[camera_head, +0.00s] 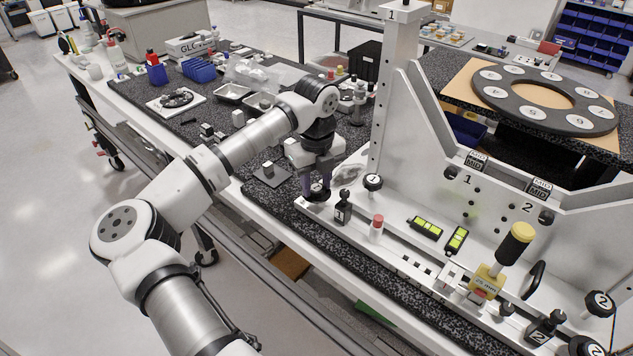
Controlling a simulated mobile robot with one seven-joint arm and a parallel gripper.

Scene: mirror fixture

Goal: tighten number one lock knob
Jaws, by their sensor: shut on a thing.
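My gripper (317,188) points down at the left end of the white fixture base (400,262). Its two purple-tinted fingers are shut on a dark round knob (318,194), one finger on each side. The gripper hides most of this knob and I cannot read its label. To its right stands a small black block marked 1 (343,208). Further right is another black knob with a white face marked 1 (373,182), close to the upright plate (395,85); my gripper is apart from both.
Knobs marked 2 (599,303) are at the lower right. Trays and small parts crowd the bench behind my arm. The floor at left is clear.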

